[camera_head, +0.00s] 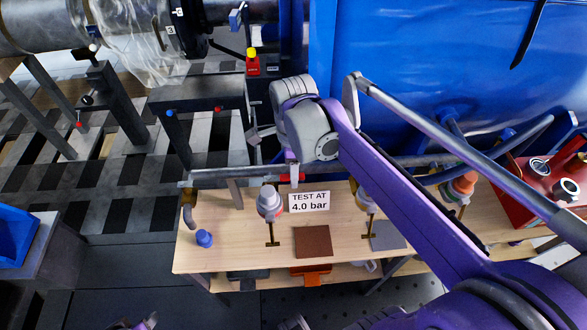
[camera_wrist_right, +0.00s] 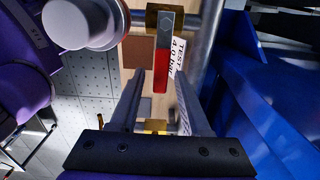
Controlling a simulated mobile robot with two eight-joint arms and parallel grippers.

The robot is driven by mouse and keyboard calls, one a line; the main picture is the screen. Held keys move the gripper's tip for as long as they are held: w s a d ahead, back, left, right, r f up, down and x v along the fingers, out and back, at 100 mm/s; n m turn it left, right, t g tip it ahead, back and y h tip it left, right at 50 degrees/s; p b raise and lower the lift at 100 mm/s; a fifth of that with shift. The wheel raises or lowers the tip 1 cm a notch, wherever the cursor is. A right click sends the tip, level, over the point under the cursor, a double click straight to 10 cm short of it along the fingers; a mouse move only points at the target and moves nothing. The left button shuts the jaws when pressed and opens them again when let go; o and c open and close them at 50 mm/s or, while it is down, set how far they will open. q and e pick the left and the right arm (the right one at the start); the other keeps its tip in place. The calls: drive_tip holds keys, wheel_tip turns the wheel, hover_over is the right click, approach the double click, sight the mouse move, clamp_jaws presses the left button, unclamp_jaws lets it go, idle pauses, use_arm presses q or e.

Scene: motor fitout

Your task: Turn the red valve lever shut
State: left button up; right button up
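The valve lever has a red grip and a grey metal arm bolted on a brass valve body. In the right wrist view the red lever (camera_wrist_right: 162,72) points down the picture between the two fingers of my right gripper (camera_wrist_right: 160,78). The fingers are apart, with a visible gap on each side of the lever. In the head view only a bit of the red lever (camera_head: 284,179) shows at the pipe, and my right gripper (camera_head: 293,172) is in front of it.
A wooden bench (camera_head: 220,250) stands below the pipe (camera_head: 235,172). A white "TEST AT 4.0 bar" sign (camera_head: 309,201) is close to the lever. A white-capped gauge fitting (camera_head: 269,202) is left of it. A large blue tank (camera_head: 440,70) stands behind. A red box (camera_head: 540,190) is at right.

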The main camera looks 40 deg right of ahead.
idle(0.3)
wheel_tip(320, 180, up, 11)
drive_tip(key=shift+f+p, duration=0.1)
drive_tip(key=shift+p, duration=0.25)
idle(0.6)
